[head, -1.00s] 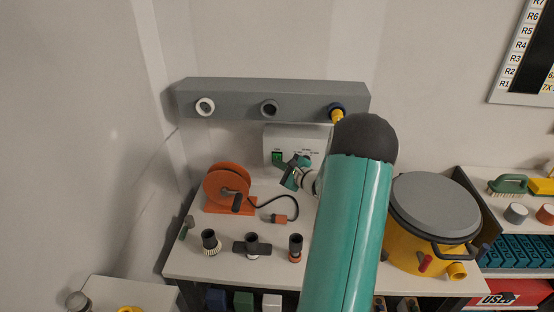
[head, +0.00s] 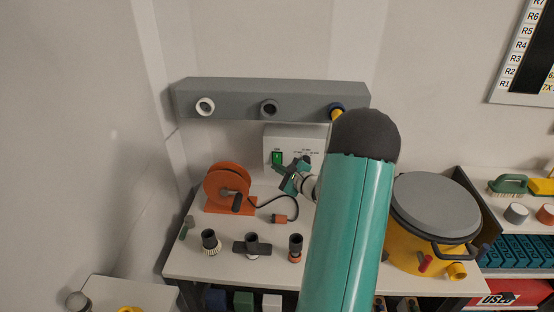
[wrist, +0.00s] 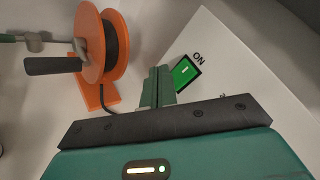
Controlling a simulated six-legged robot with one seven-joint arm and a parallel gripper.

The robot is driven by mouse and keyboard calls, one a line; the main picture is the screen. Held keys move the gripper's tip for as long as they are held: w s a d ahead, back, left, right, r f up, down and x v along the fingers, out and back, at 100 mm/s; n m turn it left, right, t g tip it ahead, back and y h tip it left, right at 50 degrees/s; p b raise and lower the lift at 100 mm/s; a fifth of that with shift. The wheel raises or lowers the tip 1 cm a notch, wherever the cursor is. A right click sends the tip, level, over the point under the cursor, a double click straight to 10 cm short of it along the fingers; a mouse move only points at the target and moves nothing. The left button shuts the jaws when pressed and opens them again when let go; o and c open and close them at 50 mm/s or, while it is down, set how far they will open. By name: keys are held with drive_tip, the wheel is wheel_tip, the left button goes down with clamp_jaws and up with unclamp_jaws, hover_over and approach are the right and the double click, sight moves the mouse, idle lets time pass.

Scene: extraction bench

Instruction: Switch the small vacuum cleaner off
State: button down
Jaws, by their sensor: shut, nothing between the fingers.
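The vacuum's control box is a white panel (head: 312,137) on the wall behind the bench, below the grey manifold. It carries a green rocker switch (head: 277,157). The switch (wrist: 184,74) is large in the wrist view, with a white mark and the word ON beside it. My gripper (head: 283,181) is in front of the panel, just below the switch in the head view. In the wrist view my gripper's fingertips (wrist: 158,72) are closed together, empty, just left of the switch; I cannot tell whether they touch it. The yellow vacuum drum (head: 420,245) with a grey lid stands at the bench's right.
An orange cable reel (head: 228,187) with a dark crank stands left of my gripper; its cable ends in an orange plug (head: 279,218). Several dark nozzle fittings (head: 252,246) stand along the bench front. A grey manifold (head: 235,101) with ports spans above the panel.

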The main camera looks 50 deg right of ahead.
drive_tip(key=shift+s+a+r, duration=0.1)
drive_tip(key=shift+s+a, duration=0.8)
drive_tip(key=shift+a, duration=0.15)
